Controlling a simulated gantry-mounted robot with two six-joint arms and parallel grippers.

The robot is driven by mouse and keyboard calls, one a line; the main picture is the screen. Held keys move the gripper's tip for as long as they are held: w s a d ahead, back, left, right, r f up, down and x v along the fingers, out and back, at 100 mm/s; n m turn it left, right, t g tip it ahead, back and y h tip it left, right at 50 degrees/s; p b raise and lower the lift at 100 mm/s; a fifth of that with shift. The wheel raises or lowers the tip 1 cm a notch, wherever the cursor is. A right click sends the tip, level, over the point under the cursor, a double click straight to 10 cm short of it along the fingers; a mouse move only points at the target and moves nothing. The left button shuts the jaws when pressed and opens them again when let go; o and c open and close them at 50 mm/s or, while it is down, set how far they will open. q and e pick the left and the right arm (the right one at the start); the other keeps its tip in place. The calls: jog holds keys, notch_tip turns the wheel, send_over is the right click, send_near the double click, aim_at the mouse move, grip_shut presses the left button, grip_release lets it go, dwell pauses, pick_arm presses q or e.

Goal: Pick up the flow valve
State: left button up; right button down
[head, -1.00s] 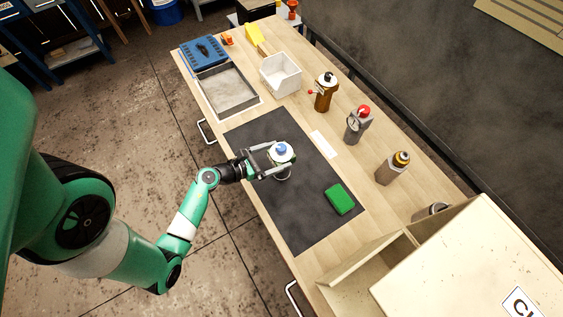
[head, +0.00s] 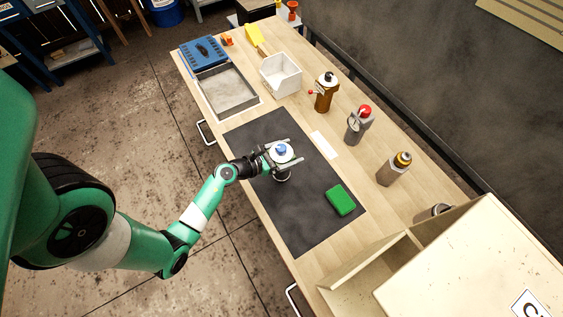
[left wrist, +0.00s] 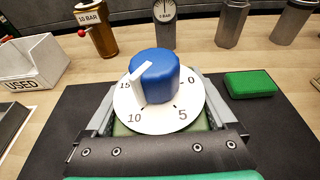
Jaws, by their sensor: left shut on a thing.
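The flow valve (head: 282,153) has a blue knob on a white round dial, with a darker lower part beneath it, above the black mat (head: 262,205). In the left wrist view its knob and dial (left wrist: 155,80) show close up, with the numbers 0, 5, 10 and 15. My left gripper (head: 282,157) is shut on the flow valve, with one finger on each side under the dial. The dial hides part of the fingers, and I cannot tell whether the valve touches the mat. My right gripper is in neither view.
A green block (head: 340,200) lies on the mat to the right. A white bin marked USED (head: 281,76), a brown cylinder (head: 325,93), a grey part with a red top (head: 359,126) and a yellow-topped grey part (head: 394,170) stand behind. A grey tray (head: 226,90) is at the far left.

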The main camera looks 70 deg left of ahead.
pick_arm(q)
jog(key=c, duration=0.5)
jog(key=shift+r, duration=0.1)
grip_shut()
